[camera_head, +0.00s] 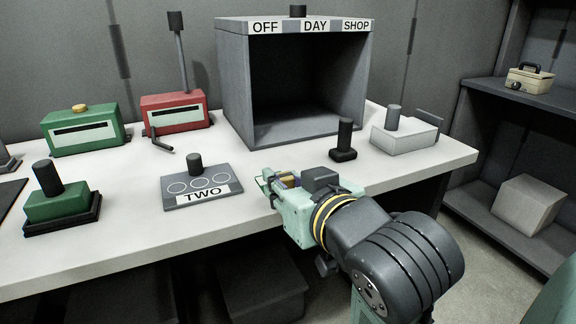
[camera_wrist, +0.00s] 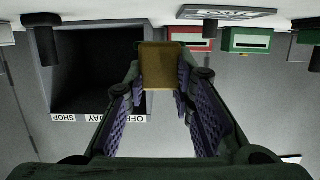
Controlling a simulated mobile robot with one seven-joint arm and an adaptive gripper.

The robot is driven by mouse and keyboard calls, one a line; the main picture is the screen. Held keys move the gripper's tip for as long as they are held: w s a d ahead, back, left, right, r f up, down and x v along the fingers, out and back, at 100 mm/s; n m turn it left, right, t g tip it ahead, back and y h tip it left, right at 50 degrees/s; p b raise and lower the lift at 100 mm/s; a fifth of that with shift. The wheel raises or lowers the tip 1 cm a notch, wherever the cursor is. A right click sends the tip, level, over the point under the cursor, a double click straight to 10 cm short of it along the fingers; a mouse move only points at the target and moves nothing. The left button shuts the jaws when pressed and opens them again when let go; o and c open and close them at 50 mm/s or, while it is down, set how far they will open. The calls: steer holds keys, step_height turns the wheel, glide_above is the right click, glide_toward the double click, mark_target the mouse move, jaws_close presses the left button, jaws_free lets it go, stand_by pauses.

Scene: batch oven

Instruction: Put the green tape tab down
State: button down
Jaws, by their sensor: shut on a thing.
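My gripper (camera_head: 271,184) is over the front edge of the grey worktop, just right of the plate marked TWO (camera_head: 181,204). In the wrist view my gripper (camera_wrist: 162,75) is shut on a small ochre-brown block (camera_wrist: 161,66), held between the purple ridged pads. A bit of yellow-ochre shows between the fingers in the head view. Whether the held piece touches the worktop cannot be told.
An open grey box marked OFF, DAY, SHOP (camera_head: 234,85) stands behind. A black upright handle (camera_head: 345,138) and a white block (camera_head: 404,141) are right. A red box (camera_head: 176,112), a green box (camera_head: 83,132) and a green block with black handle (camera_head: 57,207) are left.

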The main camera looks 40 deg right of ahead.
steer(key=w+d+p, duration=0.1)
steer(key=w+d, duration=0.2)
steer(key=w+d+f+p, duration=0.1)
steer(key=w+d, duration=0.3)
steer(key=w+d+p, duration=0.2)
steer(key=w+d, duration=0.1)
steer(key=w, duration=0.1)
steer(key=shift+d+f, duration=0.15)
steer(key=shift+d, duration=0.15)
steer(key=shift+w+d+f, duration=0.1)
steer(key=shift+f, duration=1.7)
steer(key=shift+f, duration=0.15)
steer(key=c, duration=1.4)
jaws_free()
steer(key=shift+o, duration=0.2)
steer(key=shift+r, duration=0.2)
steer(key=b+v, duration=0.1)
steer(key=v, duration=1.1)
